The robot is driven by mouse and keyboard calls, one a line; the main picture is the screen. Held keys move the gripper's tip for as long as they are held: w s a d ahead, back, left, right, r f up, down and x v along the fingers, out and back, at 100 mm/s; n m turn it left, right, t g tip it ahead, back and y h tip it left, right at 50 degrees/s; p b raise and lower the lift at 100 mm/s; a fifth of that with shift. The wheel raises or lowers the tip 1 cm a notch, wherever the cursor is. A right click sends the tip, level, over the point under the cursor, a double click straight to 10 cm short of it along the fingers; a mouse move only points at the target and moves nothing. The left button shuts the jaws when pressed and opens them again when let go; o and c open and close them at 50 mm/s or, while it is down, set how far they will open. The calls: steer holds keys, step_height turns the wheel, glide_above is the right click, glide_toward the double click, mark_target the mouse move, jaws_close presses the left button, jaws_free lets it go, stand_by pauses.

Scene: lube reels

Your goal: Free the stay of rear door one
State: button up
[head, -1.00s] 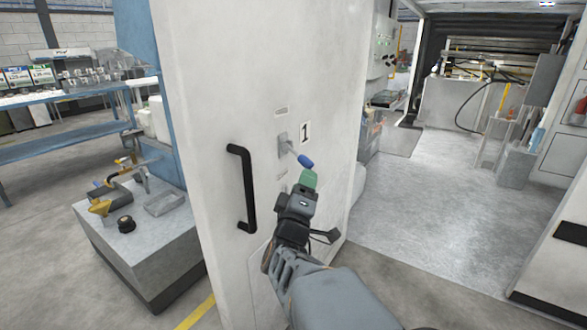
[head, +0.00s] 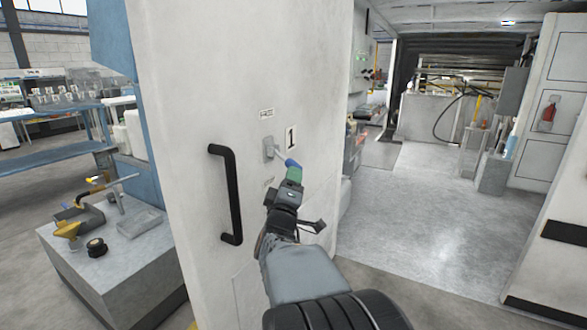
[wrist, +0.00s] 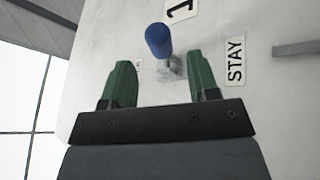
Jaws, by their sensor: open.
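Rear door one (head: 190,90) is a tall white panel marked with a black 1. Its stay is a small lever on a grey plate (head: 269,150) with a blue tip (head: 292,163). In the wrist view the blue tip (wrist: 158,40) points toward the camera, beside a label reading STAY (wrist: 235,60). My gripper (head: 295,174) is at the lever in the head view. In the wrist view its two green fingers (wrist: 157,82) are apart, with the lever between their lines and the blue tip just beyond the fingertips. I cannot tell whether they touch.
A black door handle (head: 233,195) is left of the stay. A grey block with tools (head: 120,262) stands left of the door. A blue shelf rack (head: 60,145) is behind it. Open grey floor (head: 420,220) lies to the right, up to a white cabinet (head: 545,120).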

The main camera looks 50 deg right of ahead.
mark_target(287, 161)
steer(key=shift+x, duration=3)
jaws_close()
